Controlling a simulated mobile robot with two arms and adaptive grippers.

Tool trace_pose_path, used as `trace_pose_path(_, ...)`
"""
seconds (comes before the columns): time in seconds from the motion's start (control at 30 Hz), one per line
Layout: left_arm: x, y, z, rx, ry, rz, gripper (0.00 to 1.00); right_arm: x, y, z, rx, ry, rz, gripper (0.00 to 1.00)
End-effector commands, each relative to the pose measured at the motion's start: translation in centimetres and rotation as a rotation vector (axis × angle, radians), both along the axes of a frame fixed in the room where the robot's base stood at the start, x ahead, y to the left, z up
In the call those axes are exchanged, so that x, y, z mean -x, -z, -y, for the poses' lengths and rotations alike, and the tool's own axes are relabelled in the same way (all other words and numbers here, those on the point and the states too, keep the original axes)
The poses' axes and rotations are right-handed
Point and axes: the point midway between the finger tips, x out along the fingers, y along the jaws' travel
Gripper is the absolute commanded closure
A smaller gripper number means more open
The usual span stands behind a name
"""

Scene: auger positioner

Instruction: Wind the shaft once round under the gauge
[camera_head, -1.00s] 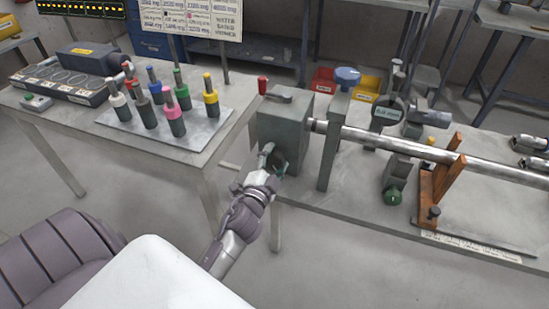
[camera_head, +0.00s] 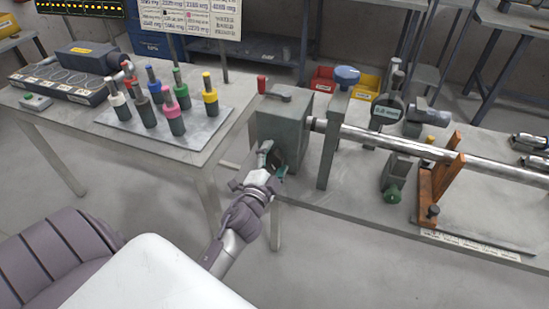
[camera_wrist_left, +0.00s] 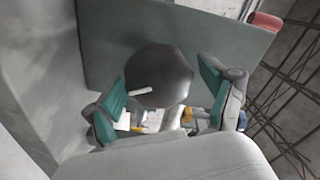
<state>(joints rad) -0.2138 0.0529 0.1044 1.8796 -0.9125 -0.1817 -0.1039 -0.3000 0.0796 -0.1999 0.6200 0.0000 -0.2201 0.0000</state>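The shaft (camera_head: 400,143) is a long bright steel bar running from the grey headstock box (camera_head: 283,122) to the right, over an orange support (camera_head: 440,168). The round gauge (camera_head: 386,111) stands just behind the shaft with a small green readout, too small to read surely. My left gripper (camera_head: 271,157) is at the near face of the headstock. In the left wrist view, a dark round knob (camera_wrist_left: 160,75) lies between its two teal-padded fingers, with gaps showing on both sides. My left gripper (camera_wrist_left: 165,100) looks open around it. My right gripper is out of view.
The left table holds a metal plate (camera_head: 205,128) with several coloured-top cylinders. Red and yellow bins (camera_head: 368,85) sit behind. Floor is clear in front.

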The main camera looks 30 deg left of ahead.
Motion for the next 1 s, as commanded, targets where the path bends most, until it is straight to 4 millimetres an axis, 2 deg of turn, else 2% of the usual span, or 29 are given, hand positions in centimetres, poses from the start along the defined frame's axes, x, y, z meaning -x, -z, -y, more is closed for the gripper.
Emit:
trace_pose_path(0.33,0.5,0.1,0.1,0.002,0.000,-0.001,0.14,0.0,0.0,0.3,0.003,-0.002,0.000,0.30)
trace_pose_path(0.7,6.0,0.1,1.4,0.004,-0.003,-0.003,0.14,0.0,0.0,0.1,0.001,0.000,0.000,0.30)
trace_pose_path(0.83,7.1,0.1,1.7,0.001,-0.001,-0.002,0.14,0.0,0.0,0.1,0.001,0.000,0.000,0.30)
trace_pose_path(1.0,7.3,0.0,1.7,-0.001,-0.001,-0.001,0.14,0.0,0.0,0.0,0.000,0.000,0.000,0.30)
